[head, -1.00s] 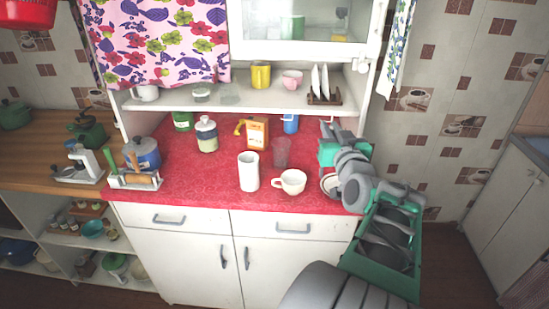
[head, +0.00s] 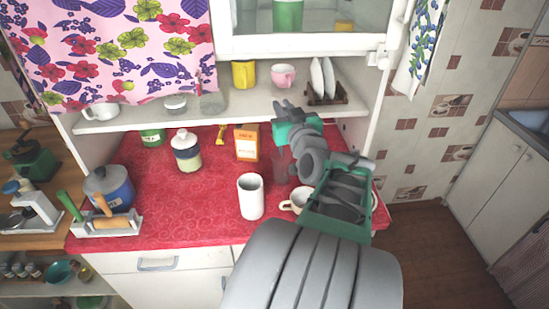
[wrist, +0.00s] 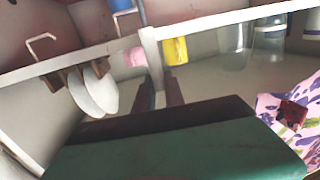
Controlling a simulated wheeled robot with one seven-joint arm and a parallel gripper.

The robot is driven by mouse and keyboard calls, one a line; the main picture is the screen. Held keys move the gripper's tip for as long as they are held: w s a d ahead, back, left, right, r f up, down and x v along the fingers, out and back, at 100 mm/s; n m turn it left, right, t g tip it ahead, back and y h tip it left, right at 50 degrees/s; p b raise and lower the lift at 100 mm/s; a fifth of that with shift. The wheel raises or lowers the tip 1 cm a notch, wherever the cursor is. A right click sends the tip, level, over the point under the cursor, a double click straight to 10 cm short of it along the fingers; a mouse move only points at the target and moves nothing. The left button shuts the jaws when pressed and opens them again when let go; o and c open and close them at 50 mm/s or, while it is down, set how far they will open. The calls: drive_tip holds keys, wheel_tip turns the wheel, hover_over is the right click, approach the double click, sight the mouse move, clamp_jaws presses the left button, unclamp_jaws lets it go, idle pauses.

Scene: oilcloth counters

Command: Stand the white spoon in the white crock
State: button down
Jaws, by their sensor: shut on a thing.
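The white crock (head: 250,198) is a tall, plain cylinder standing upright on the red counter, left of a white cup. My gripper (head: 286,110) is above the back right of the counter, higher than the crock and behind it to the right. In the wrist view, the two dark fingers (wrist: 161,92) are close together. A pale upright strip, which looks like the white spoon (wrist: 155,60), shows between them and reaches up past their tips. The spoon cannot be made out in the head view. The crock is not in the wrist view.
The white cup (head: 296,200) is close right of the crock, partly behind my arm. A clear glass (head: 281,165), an orange box (head: 247,143) and a lidded jar (head: 187,150) stand behind. The shelf (head: 225,105) with mugs and plates is near my gripper.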

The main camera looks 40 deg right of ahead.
wheel_tip(320, 180, down, 8)
drive_tip(key=shift+s+f, duration=0.1)
drive_tip(key=shift+f, duration=0.15)
drive_tip(key=shift+f, duration=0.1)
drive_tip(key=shift+f, duration=0.15)
drive_tip(key=c, duration=1.4)
unclamp_jaws()
